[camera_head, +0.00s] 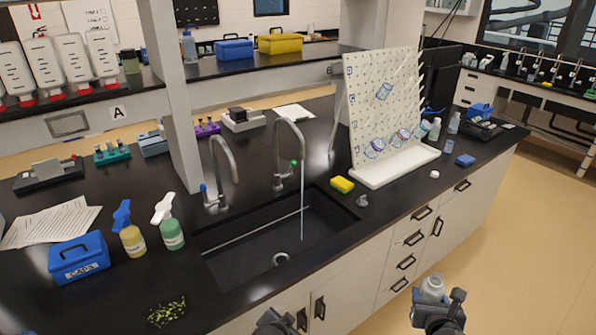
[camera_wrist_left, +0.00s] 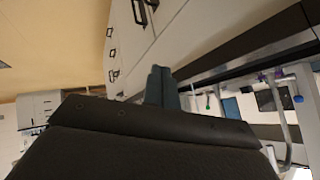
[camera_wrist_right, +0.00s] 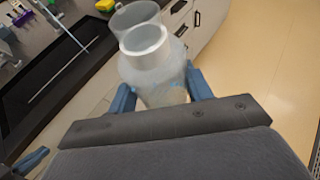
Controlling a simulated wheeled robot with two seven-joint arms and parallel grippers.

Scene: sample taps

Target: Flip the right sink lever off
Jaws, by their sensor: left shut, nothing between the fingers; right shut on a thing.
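The right sink tap (camera_head: 284,150) is a grey gooseneck with a green lever (camera_head: 293,163). A thin stream of water (camera_head: 302,205) runs from it into the black sink (camera_head: 245,258). The left tap (camera_head: 222,165) has a blue lever (camera_head: 204,190) and no visible stream. My right gripper (camera_head: 440,303) is in front of the cabinets, right of the sink, shut on a clear bottle (camera_wrist_right: 150,65); the bottle (camera_head: 432,286) also shows in the head view. My left gripper (camera_head: 276,318) is low in front of the counter; its fingers (camera_wrist_left: 160,88) are shut and empty. Both grippers are well away from the levers.
A white drying rack (camera_head: 385,115) with glassware stands right of the sink. A yellow sponge (camera_head: 342,184) lies near the right tap. Spray bottles (camera_head: 130,238) and a blue box (camera_head: 78,258) stand left of the sink. A grey post (camera_head: 170,100) rises behind the left tap.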

